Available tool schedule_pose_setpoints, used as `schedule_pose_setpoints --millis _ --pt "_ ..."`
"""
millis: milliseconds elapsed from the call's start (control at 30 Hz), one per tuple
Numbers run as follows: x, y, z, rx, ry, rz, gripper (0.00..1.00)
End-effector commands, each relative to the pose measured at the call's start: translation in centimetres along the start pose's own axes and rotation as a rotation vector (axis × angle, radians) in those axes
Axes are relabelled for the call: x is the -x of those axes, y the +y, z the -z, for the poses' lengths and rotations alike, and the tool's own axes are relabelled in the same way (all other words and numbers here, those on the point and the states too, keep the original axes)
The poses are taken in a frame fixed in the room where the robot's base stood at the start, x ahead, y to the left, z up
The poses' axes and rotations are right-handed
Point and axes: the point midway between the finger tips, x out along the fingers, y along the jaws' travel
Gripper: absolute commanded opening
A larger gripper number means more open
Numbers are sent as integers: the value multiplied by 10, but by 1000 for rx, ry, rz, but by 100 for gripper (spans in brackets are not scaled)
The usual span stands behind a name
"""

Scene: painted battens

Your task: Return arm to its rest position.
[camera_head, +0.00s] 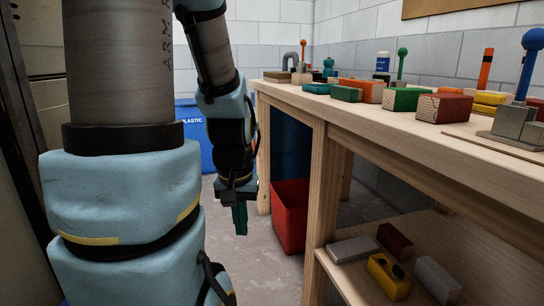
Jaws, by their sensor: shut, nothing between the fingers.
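My arm, with blue padded covers, fills the left of the view and hangs down beside the wooden workbench (330,115). My gripper (240,222) points down at the arm's end, left of the bench and above the grey floor. Its green fingers are together with nothing between them. It is apart from the bench and from the red bin, which stands behind it and to its right.
Painted battens, including a green one (406,99) and a red one (444,107), lie on the bench top. The lower shelf holds several blocks, one yellow (388,277). A red bin (290,220) and a blue plastic bin (190,115) stand on the floor.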

Motion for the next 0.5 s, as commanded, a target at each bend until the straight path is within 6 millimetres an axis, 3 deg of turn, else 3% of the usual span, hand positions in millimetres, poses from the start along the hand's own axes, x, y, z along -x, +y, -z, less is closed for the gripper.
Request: schedule_pose_setpoints --millis 33,367,500 --pt "14 0 3 0 2 0 0" --pt "53 0 8 0 3 0 0" --pt "79 0 12 0 3 0 0"
